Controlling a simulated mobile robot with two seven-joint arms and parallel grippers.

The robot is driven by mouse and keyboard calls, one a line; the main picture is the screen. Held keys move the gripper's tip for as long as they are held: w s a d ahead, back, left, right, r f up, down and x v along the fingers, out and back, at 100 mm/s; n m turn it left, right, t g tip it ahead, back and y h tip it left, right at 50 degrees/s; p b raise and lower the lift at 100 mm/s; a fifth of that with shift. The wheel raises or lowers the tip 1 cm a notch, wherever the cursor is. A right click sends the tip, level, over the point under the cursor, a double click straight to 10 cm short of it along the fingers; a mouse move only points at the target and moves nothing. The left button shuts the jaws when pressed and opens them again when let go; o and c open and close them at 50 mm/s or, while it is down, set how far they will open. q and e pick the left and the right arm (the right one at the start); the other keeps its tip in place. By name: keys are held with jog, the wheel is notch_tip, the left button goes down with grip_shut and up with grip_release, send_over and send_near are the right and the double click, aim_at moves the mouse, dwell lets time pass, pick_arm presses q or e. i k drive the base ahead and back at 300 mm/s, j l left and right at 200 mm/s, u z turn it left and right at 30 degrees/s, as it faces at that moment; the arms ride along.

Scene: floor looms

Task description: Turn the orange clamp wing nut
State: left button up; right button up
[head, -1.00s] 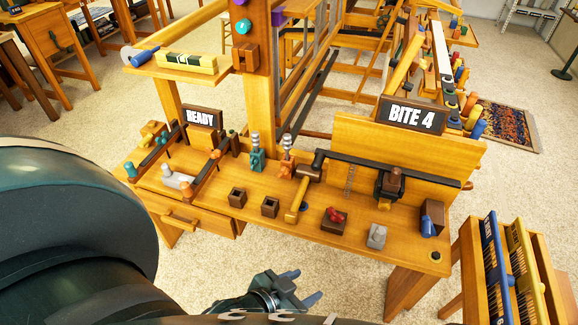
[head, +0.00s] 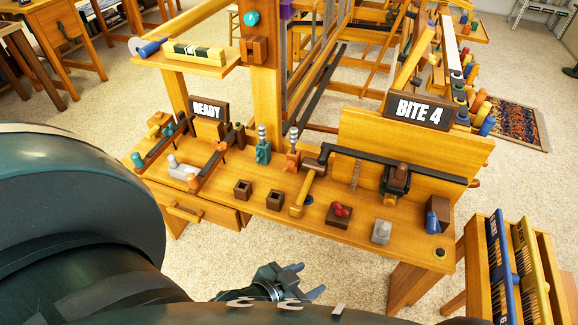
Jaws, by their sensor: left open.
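An orange clamp (head: 293,160) with a silver upright post stands on the wooden bench, just right of a similar teal clamp (head: 263,152). Its wing nut is too small to make out clearly. Smaller orange pieces (head: 222,147) show on the dark bars at the bench's left end. My left gripper (head: 311,280) is open and empty, in front of the bench's near edge and well apart from the orange clamp. My left arm fills the lower left. My right gripper is not in view.
A yellow-handled hammer (head: 303,195) lies just in front of the orange clamp. Two dark square blocks (head: 243,190), a red-topped block (head: 340,213) and a grey piece (head: 381,232) stand near the front. A rack (head: 542,290) stands at the right.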

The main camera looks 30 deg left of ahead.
aim_at(290, 164)
jog(key=j, duration=0.75)
jog(key=k+j, duration=0.1)
jog(key=j, duration=0.7)
jog(key=i+l+z, duration=0.1)
jog(key=i, duration=0.25)
